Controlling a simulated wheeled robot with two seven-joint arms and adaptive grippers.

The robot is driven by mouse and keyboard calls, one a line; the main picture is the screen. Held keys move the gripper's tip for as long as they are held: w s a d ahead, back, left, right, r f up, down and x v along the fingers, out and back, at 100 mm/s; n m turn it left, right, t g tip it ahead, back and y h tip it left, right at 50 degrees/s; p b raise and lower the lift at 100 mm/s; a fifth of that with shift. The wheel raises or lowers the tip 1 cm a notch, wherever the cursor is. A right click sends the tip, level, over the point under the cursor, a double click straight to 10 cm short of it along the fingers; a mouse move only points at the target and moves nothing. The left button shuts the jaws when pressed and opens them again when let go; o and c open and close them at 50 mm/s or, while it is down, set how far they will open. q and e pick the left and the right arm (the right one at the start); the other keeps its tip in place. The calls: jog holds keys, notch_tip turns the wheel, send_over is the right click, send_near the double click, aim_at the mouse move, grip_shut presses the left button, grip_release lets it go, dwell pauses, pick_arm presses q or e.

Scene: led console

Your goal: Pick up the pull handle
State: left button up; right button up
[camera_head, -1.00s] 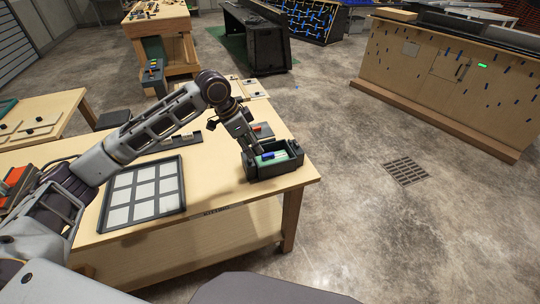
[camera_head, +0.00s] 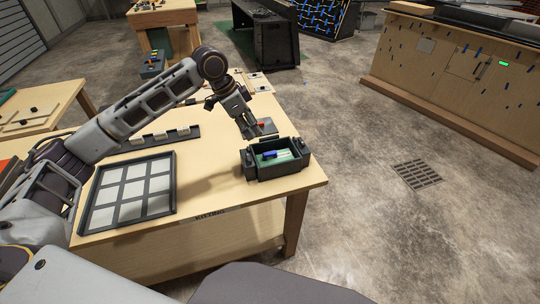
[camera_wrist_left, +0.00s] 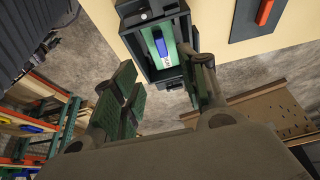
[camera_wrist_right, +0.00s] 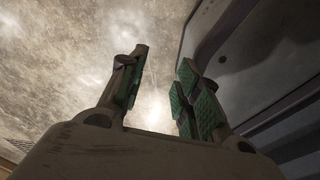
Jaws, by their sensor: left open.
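A red-orange bar (camera_wrist_left: 264,12) lies on a dark plate (camera_wrist_left: 245,22) at the top right of the left wrist view. In the head view it is a small red spot (camera_head: 262,124) behind the dark box. I cannot tell whether this bar is the pull handle. The dark open box (camera_head: 284,171) stands at the table's right corner, holding a blue and white piece (camera_head: 270,155) on a green bottom. My left gripper (camera_head: 248,132) is open and empty, above the table by the box's back left and the plate. My right gripper (camera_wrist_right: 160,75) is open and empty, over the floor.
A tray with pale square cells (camera_head: 130,193) lies at the left of the table (camera_head: 215,185). A dark rack (camera_head: 165,140) with pale pieces is behind it. Open floor lies right of the table, with a drain grate (camera_head: 416,174).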

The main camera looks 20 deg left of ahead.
pick_arm(q)
send_over(267, 153)
jog(key=s+a, duration=0.2)
jog(key=f, duration=0.7)
jog(key=shift+w, duration=0.2)
jog(key=shift+w+d+f, duration=0.1)
jog(key=shift+f, duration=0.45)
jog(key=shift+d+f, duration=0.1)
jog(key=shift+f, duration=0.1)
jog(key=x, duration=0.4)
jog(key=shift+w, duration=0.1)
jog(key=shift+f, duration=0.35)
pick_arm(e)
jog(key=shift+w, duration=0.45)
